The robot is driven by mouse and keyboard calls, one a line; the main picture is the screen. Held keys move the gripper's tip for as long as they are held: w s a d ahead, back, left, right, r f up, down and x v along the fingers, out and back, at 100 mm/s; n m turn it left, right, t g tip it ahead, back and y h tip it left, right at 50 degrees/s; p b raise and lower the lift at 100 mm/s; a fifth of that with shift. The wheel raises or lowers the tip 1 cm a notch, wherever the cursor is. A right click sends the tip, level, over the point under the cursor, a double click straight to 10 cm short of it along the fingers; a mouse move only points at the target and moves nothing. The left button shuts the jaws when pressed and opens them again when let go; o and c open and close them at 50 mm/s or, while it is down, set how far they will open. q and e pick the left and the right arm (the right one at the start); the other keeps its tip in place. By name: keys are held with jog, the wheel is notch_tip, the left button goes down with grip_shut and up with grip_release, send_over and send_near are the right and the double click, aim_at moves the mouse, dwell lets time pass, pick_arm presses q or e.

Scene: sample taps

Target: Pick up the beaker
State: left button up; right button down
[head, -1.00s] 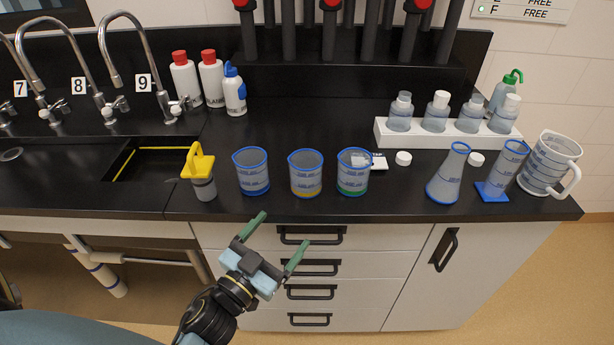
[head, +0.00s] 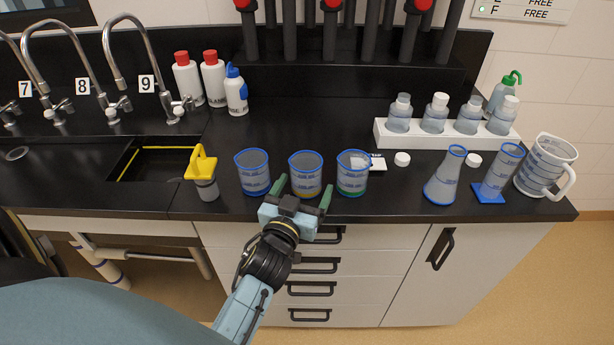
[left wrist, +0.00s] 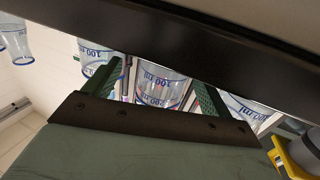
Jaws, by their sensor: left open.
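Three clear beakers with blue rims stand in a row near the counter's front edge in the head view. My right gripper is not in view.
A yellow-topped container (head: 205,175) stands left of the beakers. To the right are a flask (head: 444,180), a cylinder with a blue base (head: 500,175) and a jug (head: 545,168). A white rack (head: 385,136) of bottles is behind. Some counter behind the beakers is clear.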

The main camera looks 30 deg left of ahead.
aim_at(311, 167)
pick_arm(q)
jog(key=shift+a+x, duration=0.15)
jog(key=shift+x, duration=1.35)
jog(key=shift+a+x, duration=0.2)
jog(key=shift+x, duration=1.25)
jog(key=shift+s+r, duration=0.15)
jog(key=c, duration=1)
